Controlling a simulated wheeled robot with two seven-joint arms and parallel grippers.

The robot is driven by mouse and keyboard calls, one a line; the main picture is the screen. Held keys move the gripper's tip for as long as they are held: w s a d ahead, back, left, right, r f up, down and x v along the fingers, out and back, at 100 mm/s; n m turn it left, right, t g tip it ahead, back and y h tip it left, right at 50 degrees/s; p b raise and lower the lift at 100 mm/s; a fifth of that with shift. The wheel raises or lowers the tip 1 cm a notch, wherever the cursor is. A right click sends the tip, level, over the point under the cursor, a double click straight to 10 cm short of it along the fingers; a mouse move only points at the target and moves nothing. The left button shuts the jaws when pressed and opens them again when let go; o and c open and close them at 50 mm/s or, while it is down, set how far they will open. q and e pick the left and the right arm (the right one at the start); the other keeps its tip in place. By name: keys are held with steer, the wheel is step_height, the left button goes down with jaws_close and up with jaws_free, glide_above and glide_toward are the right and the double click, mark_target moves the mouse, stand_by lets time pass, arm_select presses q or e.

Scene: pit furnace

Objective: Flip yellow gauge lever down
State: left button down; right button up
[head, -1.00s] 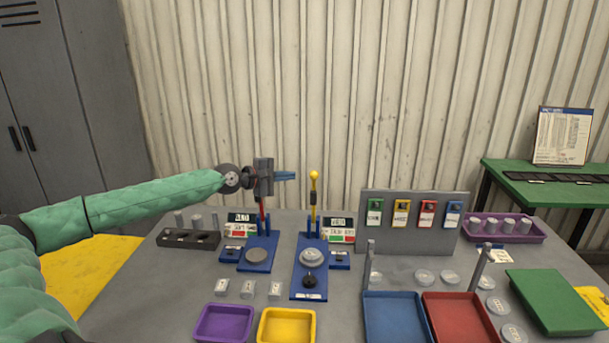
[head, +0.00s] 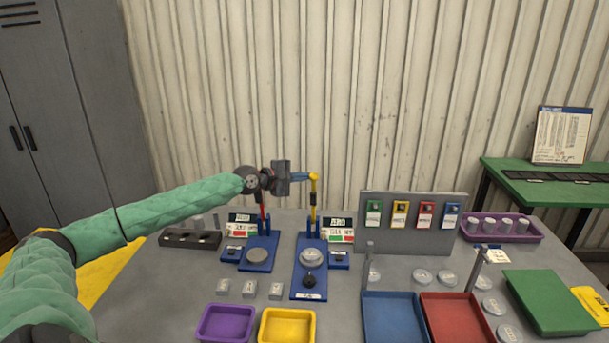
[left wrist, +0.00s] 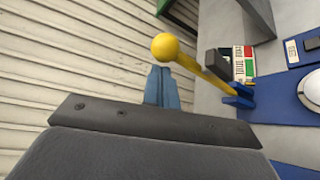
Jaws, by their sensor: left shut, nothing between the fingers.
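The yellow gauge lever (head: 313,200) stands upright at the back of its blue gauge base (head: 308,270), with a yellow ball on top. My left gripper (head: 308,177) is shut and empty, its blue fingertips pointing right at the ball's height. In the left wrist view, the yellow lever (left wrist: 190,60) passes close by the shut blue fingers (left wrist: 160,88); whether they touch is not clear. A second gauge with a red lever (head: 262,215) stands to the left, partly behind my gripper. My right gripper is not in view.
A small display box (head: 340,230) stands right of the yellow lever. A grey panel (head: 415,240) with coloured tags is farther right. Purple (head: 227,322) and yellow (head: 287,325) trays lie in front.

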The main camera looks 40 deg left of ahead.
arm_select(q)
steer(key=shift+w+d+f, duration=0.1)
steer(key=shift+w+d, duration=0.15)
steer(key=shift+w, duration=0.2)
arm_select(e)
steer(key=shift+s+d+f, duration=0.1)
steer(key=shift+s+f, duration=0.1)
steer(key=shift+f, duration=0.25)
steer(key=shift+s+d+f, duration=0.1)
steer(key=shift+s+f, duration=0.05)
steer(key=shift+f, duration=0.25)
